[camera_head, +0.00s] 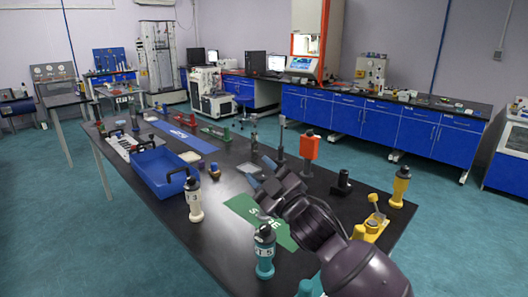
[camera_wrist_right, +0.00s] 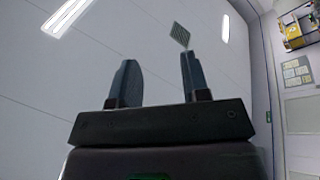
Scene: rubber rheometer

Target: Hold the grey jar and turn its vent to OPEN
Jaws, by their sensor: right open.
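I cannot make out a jar that is clearly grey, or its vent, in either view. My right gripper (camera_head: 261,174) is raised over the black table (camera_head: 215,258), above the green mat. In the right wrist view its two fingers (camera_wrist_right: 156,82) are apart with nothing between them, against the ceiling. A cream bottle marked 3 (camera_head: 194,200) with a black top stands upright left of the gripper. A teal bottle marked 5 (camera_head: 264,255) stands upright below it in the picture. My left gripper is not in view.
A blue tray (camera_head: 160,174) lies left of the cream bottle. The green mat (camera_head: 245,208) lies partly under my arm. An orange-red block on a stand (camera_head: 309,147), a yellow bottle (camera_head: 400,186) and a yellow device (camera_head: 373,225) stand to the right. Blue cabinets (camera_head: 365,123) line the back.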

